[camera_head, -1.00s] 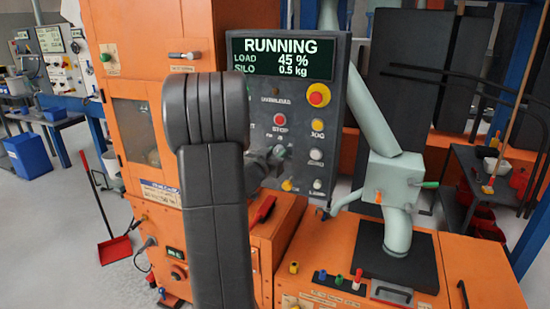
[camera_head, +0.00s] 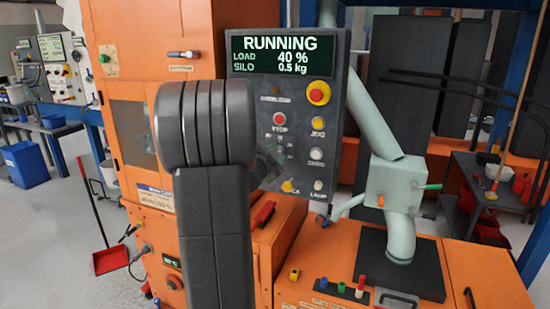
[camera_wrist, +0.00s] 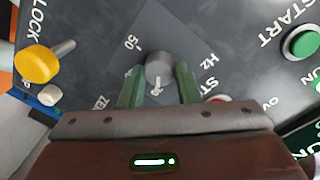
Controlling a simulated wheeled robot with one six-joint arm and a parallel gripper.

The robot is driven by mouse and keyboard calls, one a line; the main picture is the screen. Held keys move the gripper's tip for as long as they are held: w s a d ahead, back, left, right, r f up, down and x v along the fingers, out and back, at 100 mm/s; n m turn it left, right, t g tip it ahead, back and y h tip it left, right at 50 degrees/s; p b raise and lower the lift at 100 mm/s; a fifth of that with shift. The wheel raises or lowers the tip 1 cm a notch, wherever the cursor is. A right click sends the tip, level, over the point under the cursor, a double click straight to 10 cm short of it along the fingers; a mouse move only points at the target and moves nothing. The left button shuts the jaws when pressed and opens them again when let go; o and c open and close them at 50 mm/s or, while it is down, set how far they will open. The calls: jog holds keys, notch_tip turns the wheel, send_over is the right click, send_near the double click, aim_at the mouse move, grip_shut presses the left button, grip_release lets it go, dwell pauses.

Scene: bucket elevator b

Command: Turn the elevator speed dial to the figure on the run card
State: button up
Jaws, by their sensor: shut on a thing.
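The speed dial (camera_wrist: 160,66) is a grey round knob on a dark scale plate with "50", "30" and "Hz" readable in the wrist view. My gripper (camera_wrist: 158,80) has a green finger on each side of the knob and is shut on it. Which figure the knob points to cannot be told. In the head view my dark arm covers the dial's area of the control panel (camera_head: 296,120). The panel's screen (camera_head: 283,56) reads RUNNING, LOAD 40 %, SILO 0.5 kg. I cannot make out a run card.
Near the dial are a yellow LOCK knob (camera_wrist: 36,64) and a green START button (camera_wrist: 302,42). A red emergency button (camera_head: 318,93) and a red STOP button (camera_head: 279,118) are on the panel. A grey-green chute box (camera_head: 397,182) stands to the right.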

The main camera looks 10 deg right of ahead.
jog(key=shift+m, duration=0.3)
dwell(0.4)
jog(key=o, duration=1)
jog(key=shift+c, duration=0.2)
jog(key=b+v, duration=0.1)
jog(key=v, duration=1.2)
jog(key=shift+s+a, duration=0.2)
jog(key=shift+s, duration=0.2)
jog(key=x, duration=1.4)
jog(key=shift+p, duration=0.4)
